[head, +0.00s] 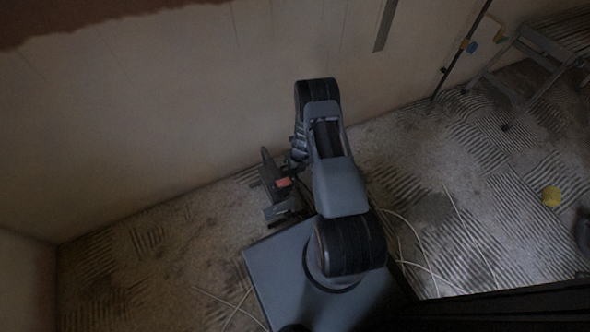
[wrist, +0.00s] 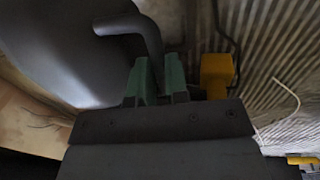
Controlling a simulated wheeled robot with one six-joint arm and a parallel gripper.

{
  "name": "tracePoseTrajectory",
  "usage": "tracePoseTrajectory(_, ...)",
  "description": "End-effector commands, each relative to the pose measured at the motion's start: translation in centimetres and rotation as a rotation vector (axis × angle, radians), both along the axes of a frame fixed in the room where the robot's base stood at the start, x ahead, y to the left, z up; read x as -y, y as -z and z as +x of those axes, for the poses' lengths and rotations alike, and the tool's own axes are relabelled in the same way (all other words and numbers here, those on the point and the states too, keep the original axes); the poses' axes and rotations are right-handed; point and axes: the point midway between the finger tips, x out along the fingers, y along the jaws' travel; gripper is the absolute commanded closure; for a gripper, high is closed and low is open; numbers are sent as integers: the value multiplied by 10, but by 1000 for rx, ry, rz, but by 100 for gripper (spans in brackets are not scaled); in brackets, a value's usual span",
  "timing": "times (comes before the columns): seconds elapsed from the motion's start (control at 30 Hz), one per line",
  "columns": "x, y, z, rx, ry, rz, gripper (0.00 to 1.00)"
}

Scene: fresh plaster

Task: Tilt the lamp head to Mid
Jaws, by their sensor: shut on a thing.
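In the wrist view, the lamp head (wrist: 62,50) is a large dark grey rounded body filling the upper left. A dark bent handle (wrist: 140,25) runs from it and drops down between my fingers. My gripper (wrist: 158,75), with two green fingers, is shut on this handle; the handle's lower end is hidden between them. A yellow block-like part (wrist: 217,75) stands just right of the fingers. In the head view, a dark form with an orange-red patch lies left of my arm, low by the wall; lamp and gripper are hard to tell apart there. I cannot read any tilt mark.
A plain wall (head: 140,110) rises close behind my arm. A metal stepladder or trestle (head: 535,55) stands at the far right. Floor right of my arm is mostly open.

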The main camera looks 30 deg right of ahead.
Motion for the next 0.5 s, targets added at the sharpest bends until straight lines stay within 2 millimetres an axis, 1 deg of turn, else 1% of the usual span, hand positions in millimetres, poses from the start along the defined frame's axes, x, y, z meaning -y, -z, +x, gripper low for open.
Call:
tracePoseTrajectory(0.33, 1, 1, 0, 0, 0, 0, 100)
tracePoseTrajectory(0.5, 3, 5, 0, 0, 1, 0, 100)
